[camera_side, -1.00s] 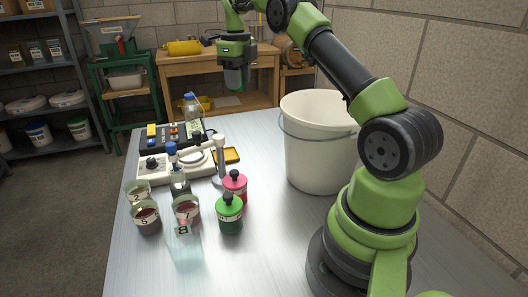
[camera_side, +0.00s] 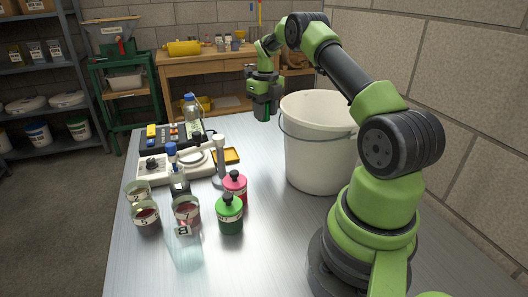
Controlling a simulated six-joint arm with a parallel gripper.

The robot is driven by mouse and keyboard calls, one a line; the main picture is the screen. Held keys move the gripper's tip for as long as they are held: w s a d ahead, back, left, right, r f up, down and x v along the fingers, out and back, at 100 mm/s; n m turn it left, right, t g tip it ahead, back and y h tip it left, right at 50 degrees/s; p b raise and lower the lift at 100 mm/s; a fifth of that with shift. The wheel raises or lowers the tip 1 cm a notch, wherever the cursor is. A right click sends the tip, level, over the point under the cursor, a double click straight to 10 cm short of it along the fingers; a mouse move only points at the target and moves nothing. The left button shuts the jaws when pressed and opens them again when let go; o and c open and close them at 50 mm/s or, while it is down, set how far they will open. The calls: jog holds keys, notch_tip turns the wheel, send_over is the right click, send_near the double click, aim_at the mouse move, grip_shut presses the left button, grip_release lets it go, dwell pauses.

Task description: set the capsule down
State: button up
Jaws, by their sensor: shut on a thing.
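My gripper (camera_side: 264,113) points down just left of the white bucket's rim, near the far edge of the metal table. It is shut on the capsule, which is mostly hidden between the dark fingers; its shape and colour are hard to make out. The gripper hangs above the table, and how high is hard to tell from this side.
The large white bucket (camera_side: 316,150) stands close to the right of my gripper. Nearer are a small yellow-rimmed tray (camera_side: 238,160), a grey stand (camera_side: 220,165), green (camera_side: 230,215) and red (camera_side: 236,188) bottles, and glass beakers (camera_side: 147,217). The front of the table is clear.

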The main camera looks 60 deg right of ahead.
aim_at(265, 152)
notch_tip(265, 152, down, 11)
jog(key=shift+r, duration=0.1)
dwell(0.3)
jog(key=o, duration=0.6)
